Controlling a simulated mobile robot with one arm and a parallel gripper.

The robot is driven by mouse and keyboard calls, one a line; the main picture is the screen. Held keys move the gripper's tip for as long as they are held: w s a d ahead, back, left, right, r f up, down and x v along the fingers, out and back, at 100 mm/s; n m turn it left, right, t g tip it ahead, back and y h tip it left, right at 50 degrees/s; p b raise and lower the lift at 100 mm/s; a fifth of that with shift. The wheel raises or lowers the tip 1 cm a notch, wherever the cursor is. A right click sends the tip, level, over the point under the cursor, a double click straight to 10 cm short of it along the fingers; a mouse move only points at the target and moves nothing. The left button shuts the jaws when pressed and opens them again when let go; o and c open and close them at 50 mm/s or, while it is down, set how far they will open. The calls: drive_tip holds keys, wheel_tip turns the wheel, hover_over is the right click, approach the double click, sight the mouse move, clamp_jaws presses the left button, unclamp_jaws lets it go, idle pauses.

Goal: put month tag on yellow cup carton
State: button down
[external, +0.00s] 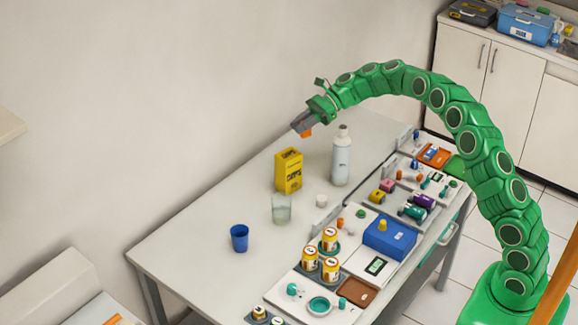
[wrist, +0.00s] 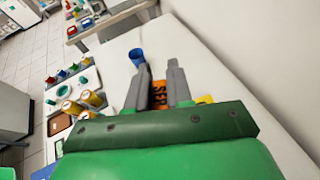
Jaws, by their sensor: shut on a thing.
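My gripper (external: 303,124) is shut on a small orange tag (external: 307,133). In the wrist view the tag (wrist: 158,93) sits between the two grey fingers (wrist: 159,85) and shows dark lettering, partly hidden. The yellow cup carton (external: 288,174) stands upright on the table with dark print on its front. My gripper and the tag appear above the carton and slightly to its right in the external view, apart from it. In the wrist view only a small yellow piece of the carton (wrist: 205,99) shows beside the right finger; the rest is hidden by my gripper.
A white bottle (external: 341,157) stands close right of the carton. A clear glass (external: 281,209) and a blue cup (external: 239,238) stand in front. Trays with jars, a blue box (external: 389,238) and small items line the table's right side. The table's back left is clear.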

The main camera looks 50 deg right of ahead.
drive_tip(key=shift+w+d+f, duration=0.1)
drive_tip(key=shift+w+f, duration=3.35)
drive_tip(key=shift+w, duration=0.05)
drive_tip(key=shift+f, duration=1.55)
drive_tip(key=shift+f, duration=0.15)
drive_tip(key=c, duration=1)
unclamp_jaws()
